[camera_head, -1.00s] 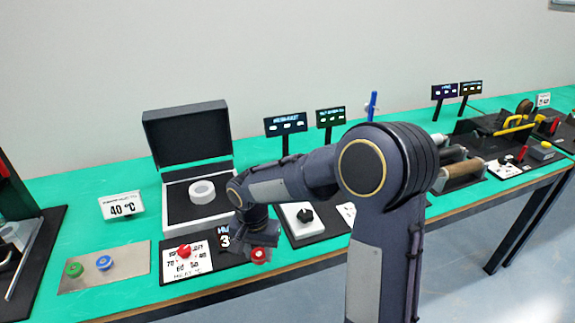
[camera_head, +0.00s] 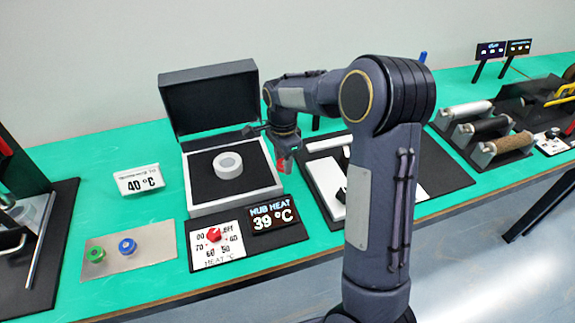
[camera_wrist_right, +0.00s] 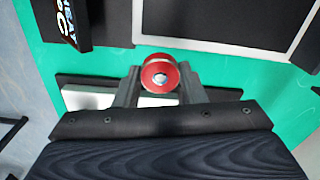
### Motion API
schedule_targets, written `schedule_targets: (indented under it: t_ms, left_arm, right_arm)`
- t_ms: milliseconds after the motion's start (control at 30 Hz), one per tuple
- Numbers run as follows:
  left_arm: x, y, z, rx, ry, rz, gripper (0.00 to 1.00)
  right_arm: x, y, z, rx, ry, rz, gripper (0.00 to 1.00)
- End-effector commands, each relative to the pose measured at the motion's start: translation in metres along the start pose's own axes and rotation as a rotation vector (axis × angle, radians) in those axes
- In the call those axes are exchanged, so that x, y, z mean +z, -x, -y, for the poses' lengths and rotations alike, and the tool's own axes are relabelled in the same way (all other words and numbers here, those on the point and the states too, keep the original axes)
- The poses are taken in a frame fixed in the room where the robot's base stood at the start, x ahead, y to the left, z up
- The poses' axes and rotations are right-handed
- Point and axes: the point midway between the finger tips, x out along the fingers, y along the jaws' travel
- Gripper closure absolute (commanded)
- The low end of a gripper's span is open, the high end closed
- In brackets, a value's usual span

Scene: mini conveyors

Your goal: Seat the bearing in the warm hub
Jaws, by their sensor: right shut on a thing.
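The hub (camera_head: 228,165), a pale thick ring with an open bore, lies flat in the open heater box (camera_head: 205,209). My right gripper (camera_head: 284,163) is shut on the red bearing (camera_head: 281,165), which is small and partly hidden by the fingers in the head view. In the right wrist view the red bearing (camera_wrist_right: 160,75) shows as a round red face with a bright metal centre between the fingertips. The gripper is to the right of the hub, near the box's right wall and apart from the hub. My left gripper is not in view.
The hub heat display (camera_head: 273,218) reads 39 °C, beside a dial with a red knob (camera_head: 214,235). A sign (camera_head: 139,180) reads 40 °C. A green piece (camera_head: 95,254) and a blue piece (camera_head: 127,246) sit on a metal plate. The box's lid (camera_head: 208,97) stands open behind.

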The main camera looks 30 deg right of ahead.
Motion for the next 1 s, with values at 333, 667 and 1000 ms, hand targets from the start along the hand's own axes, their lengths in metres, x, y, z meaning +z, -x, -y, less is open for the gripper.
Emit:
schedule_targets:
  t_ms: [333, 667, 1000]
  left_arm:
    - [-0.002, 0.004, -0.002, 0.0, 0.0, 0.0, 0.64]
    - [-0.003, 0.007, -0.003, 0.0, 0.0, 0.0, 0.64]
    - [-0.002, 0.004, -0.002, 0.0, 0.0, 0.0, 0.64]
  right_arm:
    - [-0.018, -0.037, 0.024, 0.0, 0.002, 0.001, 0.87]
    - [-0.023, -0.075, 0.029, 0.003, 0.002, 0.001, 0.87]
    - [-0.023, -0.08, 0.029, 0.0, 0.002, 0.001, 0.87]
